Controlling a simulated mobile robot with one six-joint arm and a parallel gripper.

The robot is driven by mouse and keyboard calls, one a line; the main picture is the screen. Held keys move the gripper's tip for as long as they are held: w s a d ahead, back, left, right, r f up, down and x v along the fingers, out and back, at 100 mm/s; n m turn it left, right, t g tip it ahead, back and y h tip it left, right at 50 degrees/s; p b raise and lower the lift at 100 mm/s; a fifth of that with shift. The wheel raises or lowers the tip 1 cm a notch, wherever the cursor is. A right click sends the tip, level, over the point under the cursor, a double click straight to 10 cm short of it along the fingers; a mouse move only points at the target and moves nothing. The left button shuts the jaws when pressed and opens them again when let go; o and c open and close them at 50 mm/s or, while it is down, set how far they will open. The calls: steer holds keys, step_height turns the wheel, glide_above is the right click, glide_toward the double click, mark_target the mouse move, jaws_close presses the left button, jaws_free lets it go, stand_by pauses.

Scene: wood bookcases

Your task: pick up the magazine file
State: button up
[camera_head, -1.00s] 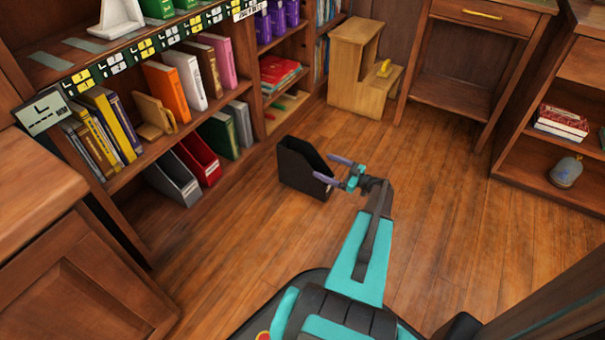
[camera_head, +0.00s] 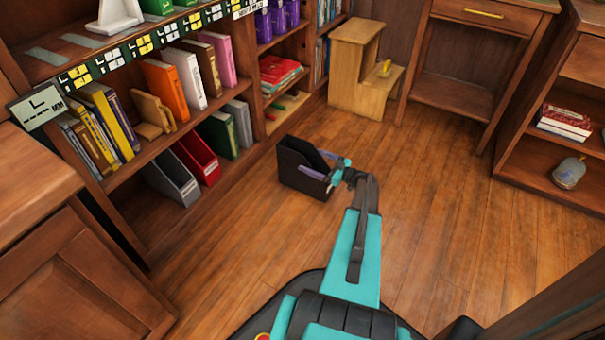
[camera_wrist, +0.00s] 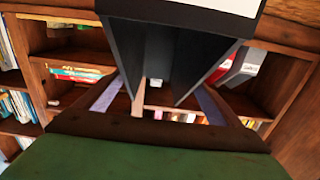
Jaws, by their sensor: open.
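A black magazine file (camera_head: 291,167) stands on the wood floor, open at the top. My gripper (camera_head: 314,163) is at its right end, with one purple finger at the far side and one along the near side. In the wrist view, the black file (camera_wrist: 125,58) fills the upper middle, with a white label at the top edge. My gripper (camera_wrist: 158,92) is open there, with a purple finger at each side of the file. I cannot tell whether the fingers touch it.
A bookcase on the left holds books, with a grey file (camera_head: 172,182) and a red file (camera_head: 198,159) on its bottom shelf. A wooden step stool (camera_head: 358,75) stands at the back. A right-hand shelf (camera_head: 535,160) holds books and a jar. The floor (camera_head: 430,190) right of my arm is clear.

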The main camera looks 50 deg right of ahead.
mark_target(303, 157)
steer(key=b+x, duration=0.2)
steer(key=x, duration=0.3)
steer(key=shift+w+d+b, duration=0.1)
steer(key=shift+b, duration=0.2)
steer(key=shift+f, duration=0.1)
steer(key=shift+c, duration=0.2)
steer(key=c, duration=1.7)
